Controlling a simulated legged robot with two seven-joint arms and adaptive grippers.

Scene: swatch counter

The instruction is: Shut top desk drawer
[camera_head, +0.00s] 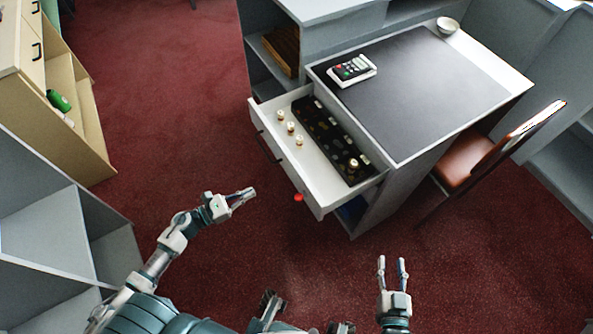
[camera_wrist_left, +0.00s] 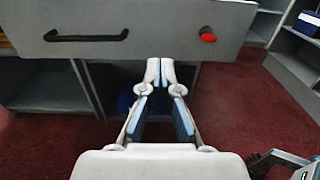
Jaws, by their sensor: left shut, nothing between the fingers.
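The top desk drawer (camera_head: 277,164) is pulled open from the desk (camera_head: 420,90) in the head view. Its front, with a dark bar handle (camera_wrist_left: 86,36) and a red round spot (camera_wrist_left: 208,36), fills the top of the left wrist view. In the drawer are a black tray (camera_head: 331,140) and several small white-and-gold pieces. My left gripper (camera_head: 250,192) is shut and empty, in front of the drawer front and left of the red spot in the head view. My right gripper (camera_head: 392,261) is open and empty, below and right of the drawer.
On the desktop lie a calculator-like device (camera_head: 352,70) and a white bowl (camera_head: 447,25). A brown chair (camera_head: 470,160) stands at the desk's right. Grey shelves (camera_head: 60,225) and a cream cabinet (camera_head: 60,90) are at left. Red carpet (camera_head: 180,100) is clear between.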

